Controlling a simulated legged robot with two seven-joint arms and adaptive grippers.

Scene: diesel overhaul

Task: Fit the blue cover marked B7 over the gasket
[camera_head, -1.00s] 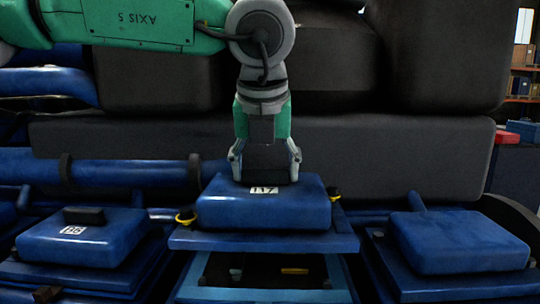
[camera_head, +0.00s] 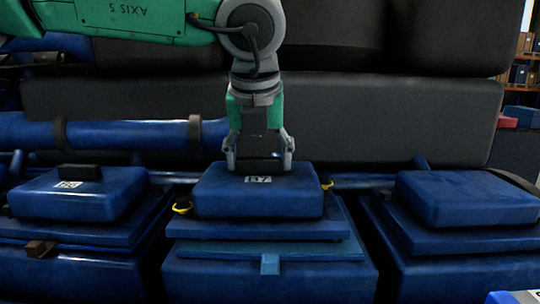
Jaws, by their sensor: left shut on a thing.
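The blue cover (camera_head: 303,204) with a white B7 label is in the middle of the head view, roughly level. My left gripper (camera_head: 258,163) comes down from above and is shut on the dark handle on top of the cover. The lighter blue gasket (camera_head: 270,264) shows as a thin front edge and a small front tab below the cover's flange. The cover is over the gasket and hides most of it and the opening. I cannot tell whether the flange touches the gasket. My right gripper is not in view.
A similar blue cover (camera_head: 112,200) with a dark handle sits at the left, and another (camera_head: 468,203) at the right. Yellow rings (camera_head: 181,207) flank the middle cover. A brown block (camera_head: 38,248) lies at the left. A blue pipe (camera_head: 130,133) and dark engine body stand behind.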

